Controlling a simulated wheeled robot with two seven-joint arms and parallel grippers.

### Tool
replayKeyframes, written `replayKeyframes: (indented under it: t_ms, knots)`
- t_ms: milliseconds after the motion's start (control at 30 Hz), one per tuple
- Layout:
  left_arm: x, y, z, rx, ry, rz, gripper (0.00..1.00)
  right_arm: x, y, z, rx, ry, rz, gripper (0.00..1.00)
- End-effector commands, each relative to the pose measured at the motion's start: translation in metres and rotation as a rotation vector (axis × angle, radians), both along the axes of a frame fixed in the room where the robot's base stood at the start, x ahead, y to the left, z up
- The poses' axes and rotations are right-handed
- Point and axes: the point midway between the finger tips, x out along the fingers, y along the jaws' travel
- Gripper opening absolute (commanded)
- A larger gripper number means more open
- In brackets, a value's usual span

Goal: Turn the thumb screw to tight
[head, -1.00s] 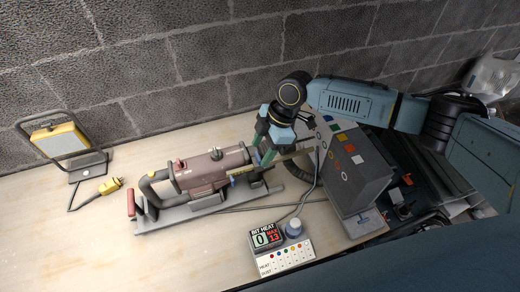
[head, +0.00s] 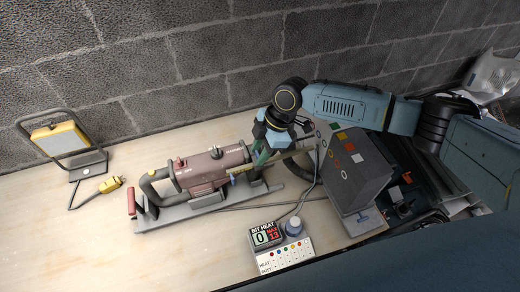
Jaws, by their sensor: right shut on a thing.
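My right gripper (head: 260,160) comes down from above at the right end of a maroon motor-like machine (head: 205,170) lying on a grey base rail (head: 205,208). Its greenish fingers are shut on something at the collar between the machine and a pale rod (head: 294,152). The thumb screw is not clearly visible; the fingers cover that spot, so it is likely what they hold. A small blue part (head: 233,181) shows just left of the fingers. My left gripper is not in view.
A dark box (head: 354,175) with coloured squares stands close on the right. A bit-heat display (head: 266,236) reading 0 and a control panel with a knob (head: 293,227) are in front. The table's left front is clear.

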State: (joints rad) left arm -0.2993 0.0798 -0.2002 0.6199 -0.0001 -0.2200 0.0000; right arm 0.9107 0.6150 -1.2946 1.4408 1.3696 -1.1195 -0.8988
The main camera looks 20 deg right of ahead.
Motion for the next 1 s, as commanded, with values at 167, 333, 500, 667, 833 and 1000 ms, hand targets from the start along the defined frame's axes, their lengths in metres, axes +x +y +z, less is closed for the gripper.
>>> replayKeyframes:
  t_ms: [167, 333, 500, 667, 833, 1000]
  knots:
    - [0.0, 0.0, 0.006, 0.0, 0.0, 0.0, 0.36, -0.001, 0.0, 0.001, -0.001, 0.002, -0.04, 0.1]
    - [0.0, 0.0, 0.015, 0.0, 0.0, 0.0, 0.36, -0.002, 0.0, 0.002, 0.0, 0.001, -0.134, 0.1]
    - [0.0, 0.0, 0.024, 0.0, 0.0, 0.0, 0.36, -0.003, 0.001, 0.002, 0.001, 0.002, -0.274, 0.1]
    - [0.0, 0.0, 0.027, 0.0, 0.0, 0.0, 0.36, -0.004, 0.001, 0.001, 0.002, 0.001, -0.425, 0.1]
    - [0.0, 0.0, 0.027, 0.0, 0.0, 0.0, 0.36, -0.005, 0.002, 0.0, 0.002, 0.0, -0.586, 0.1]
    - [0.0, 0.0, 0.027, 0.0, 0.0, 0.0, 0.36, -0.005, 0.003, 0.0, 0.002, 0.0, -0.747, 0.1]
